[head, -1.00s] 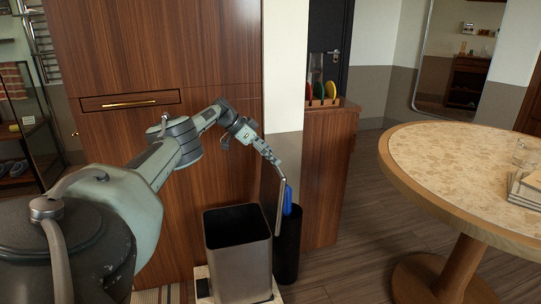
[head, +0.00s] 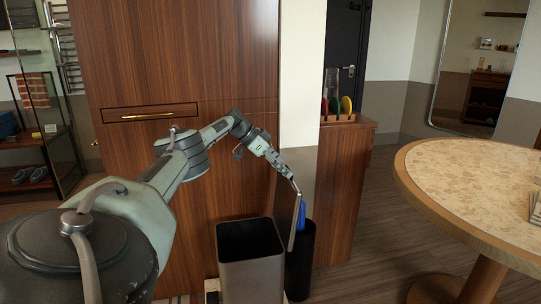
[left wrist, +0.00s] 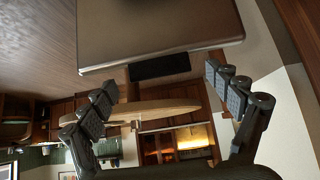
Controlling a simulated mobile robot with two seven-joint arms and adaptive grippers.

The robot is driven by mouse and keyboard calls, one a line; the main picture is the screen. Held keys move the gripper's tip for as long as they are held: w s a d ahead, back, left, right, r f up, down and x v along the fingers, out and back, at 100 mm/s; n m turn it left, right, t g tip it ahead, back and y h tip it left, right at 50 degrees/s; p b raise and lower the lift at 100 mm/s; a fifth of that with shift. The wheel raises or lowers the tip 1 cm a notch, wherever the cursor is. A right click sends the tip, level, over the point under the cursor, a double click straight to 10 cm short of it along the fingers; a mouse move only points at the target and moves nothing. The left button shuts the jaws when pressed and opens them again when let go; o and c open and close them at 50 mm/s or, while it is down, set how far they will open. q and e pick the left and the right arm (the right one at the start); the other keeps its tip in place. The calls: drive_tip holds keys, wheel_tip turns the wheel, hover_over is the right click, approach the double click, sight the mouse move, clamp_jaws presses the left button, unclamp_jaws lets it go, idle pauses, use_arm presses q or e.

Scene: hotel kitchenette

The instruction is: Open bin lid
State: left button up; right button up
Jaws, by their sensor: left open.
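The metal bin (head: 250,270) stands on the floor by the wooden cabinet, its top uncovered and its inside dark. Its thin lid (head: 296,222) stands nearly upright along the bin's right side, seen almost edge-on. My left gripper (head: 286,171) is at the lid's upper end; in the head view I cannot tell whether it touches. In the left wrist view a metal panel that appears to be the lid (left wrist: 160,35) fills the top, with a black tab (left wrist: 160,67) at its edge. The open fingers of my left gripper (left wrist: 161,84) spread to either side of that tab. My right gripper is out of view.
A dark cylinder with a blue item (head: 301,216) stands right beside the bin. The wooden cabinet (head: 180,70) rises behind my left arm. A round table (head: 470,180) is at the right, with clear floor (head: 365,240) between.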

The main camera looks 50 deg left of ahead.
use_arm(q)
drive_tip(key=v, duration=1.1)
drive_tip(key=shift+w, duration=0.1)
